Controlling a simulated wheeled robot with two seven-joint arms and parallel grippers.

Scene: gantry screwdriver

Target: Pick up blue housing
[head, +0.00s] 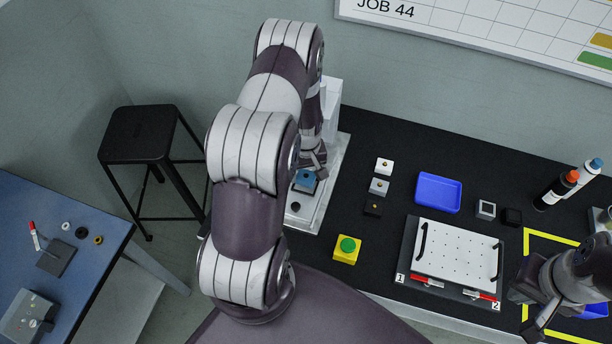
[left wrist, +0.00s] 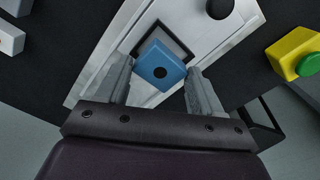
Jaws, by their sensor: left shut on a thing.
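The blue housing (head: 304,182) is a small blue block with a dark round hole on top. It is at the white gantry station (head: 329,196), over a dark-edged square on the station's plate. In the left wrist view the housing (left wrist: 160,64) sits between the fingertips of my left gripper (left wrist: 158,78), which is shut on it. My left gripper (head: 306,174) reaches down from above in the head view, and its arm hides part of the station. I cannot tell whether the housing touches the plate. My right gripper (head: 526,309) is at the lower right, fingers apart and empty.
A yellow box with a green button (head: 347,249) stands right of the station. Small white, grey and black blocks (head: 379,187), a blue tray (head: 438,193) and a white perforated plate with handles (head: 457,255) lie further right. Bottles (head: 556,190) stand at the far right.

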